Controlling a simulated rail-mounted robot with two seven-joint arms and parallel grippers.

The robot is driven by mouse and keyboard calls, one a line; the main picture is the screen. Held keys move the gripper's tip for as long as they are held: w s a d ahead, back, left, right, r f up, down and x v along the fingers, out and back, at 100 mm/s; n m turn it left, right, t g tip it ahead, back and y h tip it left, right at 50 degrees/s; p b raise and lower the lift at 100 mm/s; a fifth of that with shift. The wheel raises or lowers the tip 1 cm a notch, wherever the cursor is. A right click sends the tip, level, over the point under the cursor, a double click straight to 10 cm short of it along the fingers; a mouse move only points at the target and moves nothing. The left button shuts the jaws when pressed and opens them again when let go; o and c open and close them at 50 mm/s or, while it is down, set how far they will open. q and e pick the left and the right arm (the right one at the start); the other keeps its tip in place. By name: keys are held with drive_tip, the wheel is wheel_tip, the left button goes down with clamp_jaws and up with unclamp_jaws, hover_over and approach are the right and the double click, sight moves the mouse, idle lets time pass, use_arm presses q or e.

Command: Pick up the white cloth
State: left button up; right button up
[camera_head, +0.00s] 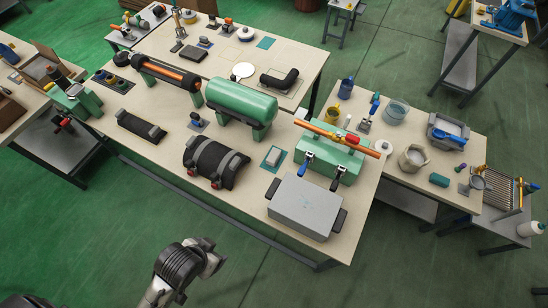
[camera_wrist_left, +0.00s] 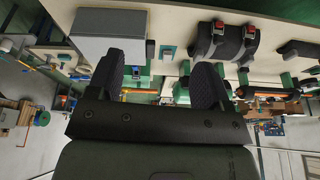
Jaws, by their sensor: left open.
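A small pale, folded-looking piece (camera_head: 272,156), the likeliest white cloth, lies on a teal mat on the near workbench, between a black clamp-like part and a grey box. At this size I cannot be sure it is cloth. In the wrist view a small pale piece (camera_wrist_left: 167,52) shows on teal between my fingers, beyond them. My left gripper (camera_wrist_left: 160,82) is open and empty, with two dark ribbed fingers apart. In the head view my left arm is in front of the bench's near edge; its fingertips are not clear there. My right gripper is not in view.
The grey lidded box (camera_head: 307,207) with dark handles stands right of the pale piece. The black clamp part (camera_head: 214,164) is to its left. The floor in front is clear.

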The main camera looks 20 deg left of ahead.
use_arm(q)
drive_tip(key=shift+o, duration=0.8)
